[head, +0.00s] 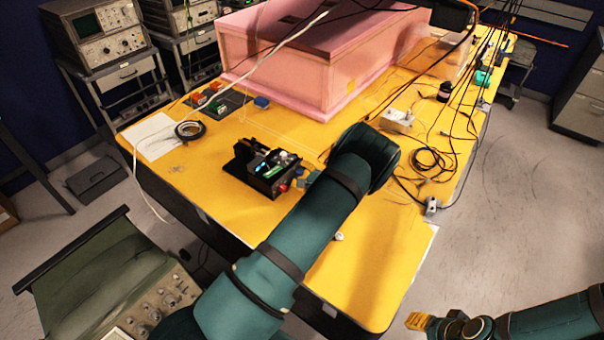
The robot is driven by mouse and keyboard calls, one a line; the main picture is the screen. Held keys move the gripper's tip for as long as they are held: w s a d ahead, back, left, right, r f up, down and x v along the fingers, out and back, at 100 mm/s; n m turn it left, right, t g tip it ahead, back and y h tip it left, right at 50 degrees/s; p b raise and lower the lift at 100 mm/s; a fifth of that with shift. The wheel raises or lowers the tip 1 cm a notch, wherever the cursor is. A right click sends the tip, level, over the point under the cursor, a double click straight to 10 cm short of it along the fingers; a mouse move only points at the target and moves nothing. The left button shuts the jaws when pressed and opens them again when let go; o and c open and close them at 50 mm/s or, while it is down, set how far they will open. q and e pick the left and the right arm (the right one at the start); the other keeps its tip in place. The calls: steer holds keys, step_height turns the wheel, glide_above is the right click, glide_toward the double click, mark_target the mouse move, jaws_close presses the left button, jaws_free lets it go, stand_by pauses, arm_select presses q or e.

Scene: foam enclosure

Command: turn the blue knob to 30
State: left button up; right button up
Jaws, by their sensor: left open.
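A small black device (264,170) with a lit blue display, a green part and a red button stands on the yellow table (220,215). I cannot make out a blue knob or its scale on it. My left arm crosses the middle of the view and bends above the table, right of the device. My left gripper (301,180) is mostly hidden behind that arm, close to the device's right side. It is open, and I cannot tell whether it touches anything.
A pink foam box (318,60) fills the back of the table. A white power block (397,120) and loose black cables (432,158) lie to the right. A tape roll (189,130) and paper (152,137) lie at left.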

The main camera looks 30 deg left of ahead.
arm_select(q)
jaws_close()
steer(key=shift+m, duration=0.3)
steer(key=shift+w+m+g+b, duration=0.1)
steer(key=shift+m+g+b, duration=0.6)
steer(key=shift+m, duration=0.2)
steer(key=m+g+b, duration=0.1)
steer(key=m+g, duration=0.1)
steer(key=m, duration=0.1)
steer(key=shift+w+m+g, duration=0.1)
steer(key=shift+m+g, duration=0.2)
steer(key=shift+w+m+g+b, duration=0.1)
steer(key=shift+m+g+b, duration=0.75)
steer(key=shift+m, duration=0.35)
steer(key=shift+m+g+b, duration=0.4)
steer(key=shift+m+g, duration=0.25)
steer(key=shift+m, duration=0.25)
steer(key=shift+r, duration=0.1)
